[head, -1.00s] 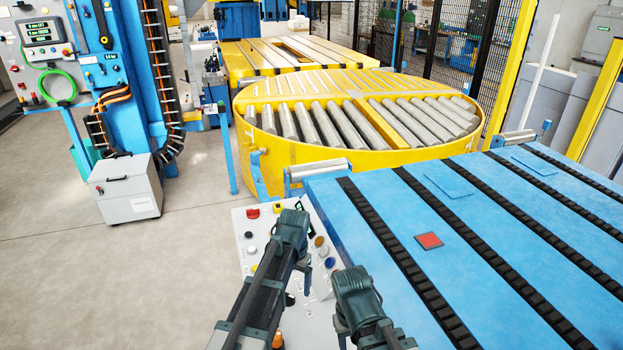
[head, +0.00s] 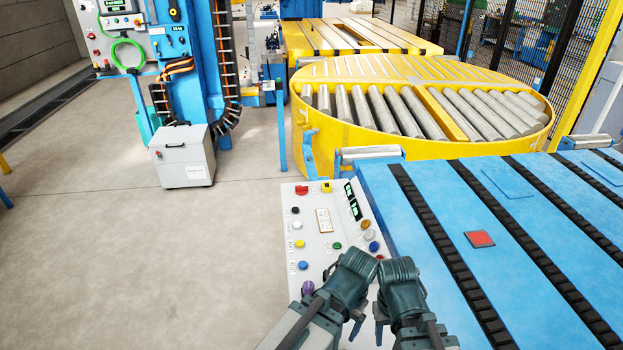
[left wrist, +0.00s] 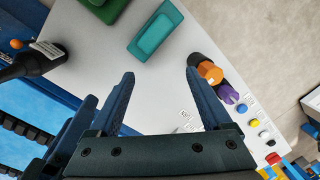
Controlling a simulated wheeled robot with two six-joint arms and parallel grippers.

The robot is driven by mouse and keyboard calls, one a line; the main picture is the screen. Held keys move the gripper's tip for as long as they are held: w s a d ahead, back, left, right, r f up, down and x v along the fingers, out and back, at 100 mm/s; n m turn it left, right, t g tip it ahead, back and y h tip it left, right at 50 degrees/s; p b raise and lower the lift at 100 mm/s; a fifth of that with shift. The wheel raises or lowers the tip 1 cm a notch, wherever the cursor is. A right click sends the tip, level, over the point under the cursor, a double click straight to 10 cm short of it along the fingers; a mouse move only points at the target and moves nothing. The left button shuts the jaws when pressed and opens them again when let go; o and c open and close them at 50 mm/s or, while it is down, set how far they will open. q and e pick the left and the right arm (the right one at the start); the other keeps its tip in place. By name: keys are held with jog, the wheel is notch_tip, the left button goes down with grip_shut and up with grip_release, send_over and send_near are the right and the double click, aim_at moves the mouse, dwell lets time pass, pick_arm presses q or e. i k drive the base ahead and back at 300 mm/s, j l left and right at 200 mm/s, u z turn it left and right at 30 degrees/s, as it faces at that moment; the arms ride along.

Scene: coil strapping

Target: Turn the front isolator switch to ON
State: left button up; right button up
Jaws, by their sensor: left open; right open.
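The control panel (head: 312,215) is a sloped pale console with coloured buttons. Its near end is hidden by my arms in the head view, and I cannot tell which part there is the front isolator switch. In the left wrist view the panel (left wrist: 125,75) carries a raised teal block (left wrist: 155,35), an orange knob (left wrist: 210,72) beside a black one, and a purple button (left wrist: 228,95). My left gripper (head: 350,302) is open and empty over the near panel; its spread fingers show in the wrist view (left wrist: 160,95). My right gripper (head: 400,300) is open close beside it.
A blue slatted conveyor table (head: 510,225) with a red square plate (head: 480,239) borders the panel on the right. A yellow roller turntable (head: 430,110) stands beyond. A grey box (head: 183,157) stands on the floor at left. The floor left of the panel is clear.

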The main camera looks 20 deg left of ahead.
aim_at(301, 189)
jog(key=i+j+z, duration=0.1)
jog(key=j, duration=0.3)
jog(key=i+j+z, duration=0.1)
jog(key=i+j, duration=0.2)
jog(key=i+j+z, duration=0.1)
jog(key=j, duration=0.4)
jog(key=i+j, duration=0.3)
jog(key=j, duration=0.15)
jog(key=i+j+z, duration=0.15)
jog(key=j, duration=0.25)
jog(key=i+j+z, duration=0.1)
jog(key=j, duration=0.35)
jog(key=i+j+z, duration=0.1)
jog(key=j, duration=0.35)
jog(key=i+j+z, duration=0.1)
jog(key=j, duration=0.35)
jog(key=i, duration=0.1)
